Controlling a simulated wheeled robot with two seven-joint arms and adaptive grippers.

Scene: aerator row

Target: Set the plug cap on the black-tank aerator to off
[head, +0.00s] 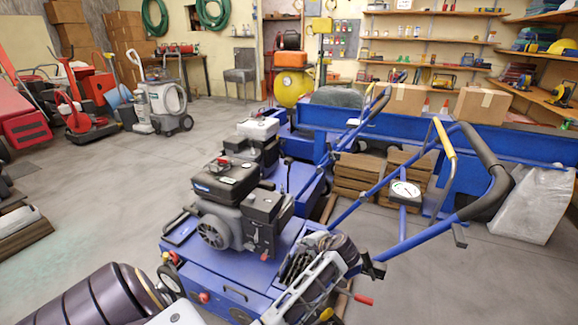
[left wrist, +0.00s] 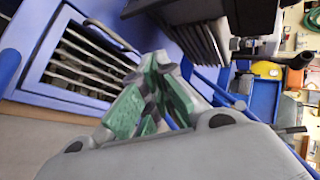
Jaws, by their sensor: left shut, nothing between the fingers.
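The nearest blue aerator (head: 215,265) carries an engine with a black tank (head: 226,178). A black box (head: 268,205) sits on the engine's right side. I cannot make out the plug cap or its setting in either view. In the left wrist view my left gripper's fingers (left wrist: 152,92) look greenish and are together, holding nothing. Beyond them are a blue frame with slats (left wrist: 85,60) and black fins (left wrist: 192,35). My right gripper is not in view.
Another aerator with a white tank (head: 258,128) stands close behind. Wooden crates (head: 360,178) and a wrapped block (head: 535,205) lie beyond.

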